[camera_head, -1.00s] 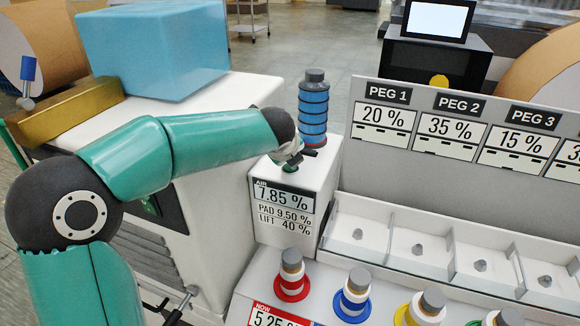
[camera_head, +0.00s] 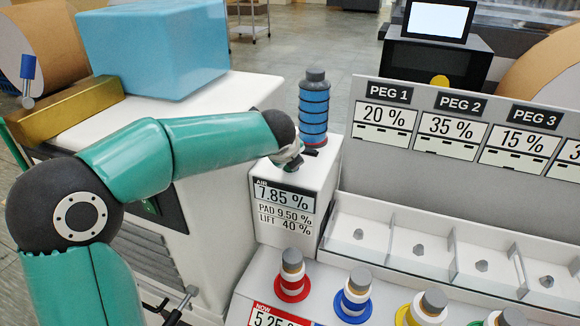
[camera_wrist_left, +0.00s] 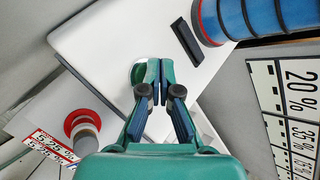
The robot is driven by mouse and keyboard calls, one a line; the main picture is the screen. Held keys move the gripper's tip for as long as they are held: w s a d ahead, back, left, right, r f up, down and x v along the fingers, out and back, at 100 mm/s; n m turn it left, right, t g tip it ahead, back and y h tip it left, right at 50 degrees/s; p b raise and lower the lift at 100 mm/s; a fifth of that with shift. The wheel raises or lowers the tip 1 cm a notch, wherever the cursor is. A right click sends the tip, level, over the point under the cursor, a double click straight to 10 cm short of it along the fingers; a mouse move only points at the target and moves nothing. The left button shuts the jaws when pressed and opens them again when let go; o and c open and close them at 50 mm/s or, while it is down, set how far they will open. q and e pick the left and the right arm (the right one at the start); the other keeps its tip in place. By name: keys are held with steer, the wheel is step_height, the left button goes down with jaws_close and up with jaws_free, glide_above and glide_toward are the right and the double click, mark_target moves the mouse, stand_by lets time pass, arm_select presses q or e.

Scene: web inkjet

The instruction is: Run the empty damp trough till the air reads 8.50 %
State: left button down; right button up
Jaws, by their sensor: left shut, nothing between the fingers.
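A white box has an AIR display (camera_head: 282,195) reading 7.85 %, with PAD 9.50 % and LIFT 40 % below it. My left gripper (camera_head: 291,161) is over the box's top, shut and empty. In the left wrist view the shut fingertips (camera_wrist_left: 153,70) are at a green round button (camera_wrist_left: 137,73), partly covering it; I cannot tell whether it is pressed. A blue ribbed cylinder (camera_head: 313,107) with a grey cap and red base stands upright behind the gripper. A tray with several open bays (camera_head: 345,262), each with a small grey knob, lies to the right. My right gripper is not in view.
Collared pegs, red (camera_head: 292,288), blue (camera_head: 356,306) and others, stand along the front. A red NOW label (camera_head: 265,316) reads 5.25 %. A board shows PEG 1 20 % (camera_head: 386,116), PEG 2 35 % and PEG 3 15 %. A blue block (camera_head: 150,50) sits back left.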

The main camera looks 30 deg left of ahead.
arm_select(q)
steer(key=shift+f+b, duration=0.35)
steer(key=shift+f, duration=0.2)
stand_by(0.4)
steer(key=shift+r, duration=0.15)
steer(key=shift+r+p, duration=0.8)
steer(key=shift+p, duration=0.05)
steer(key=shift+r, duration=0.1)
step_height(320, 180, up, 5)
steer(key=p, duration=0.4)
steer(key=shift+p, duration=0.4)
stand_by(0.3)
